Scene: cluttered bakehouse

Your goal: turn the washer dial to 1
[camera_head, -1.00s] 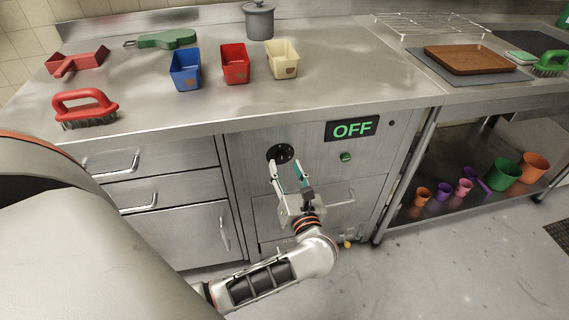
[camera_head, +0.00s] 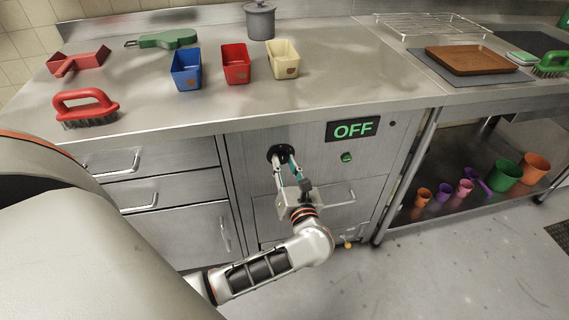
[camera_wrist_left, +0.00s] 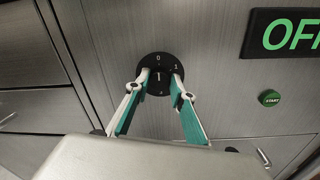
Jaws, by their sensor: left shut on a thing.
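The washer dial (camera_head: 280,152) is a round black disc on the metal front panel, left of the green OFF display (camera_head: 352,130). In the left wrist view the dial (camera_wrist_left: 159,62) shows a 0 at its top and a 1 at its upper right. A white mark on its knob points up, roughly toward the 0. My left gripper (camera_head: 283,162) is shut on the dial's knob, one finger on each side, as the left wrist view also shows (camera_wrist_left: 160,82). The fingers hide parts of the dial's edge. My right gripper is not in view.
A green START button (camera_head: 347,157) sits below the display. The counter above holds a red brush (camera_head: 85,105) and blue, red and cream tubs (camera_head: 283,60). Several coloured cups stand on the lower right shelf (camera_head: 440,215).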

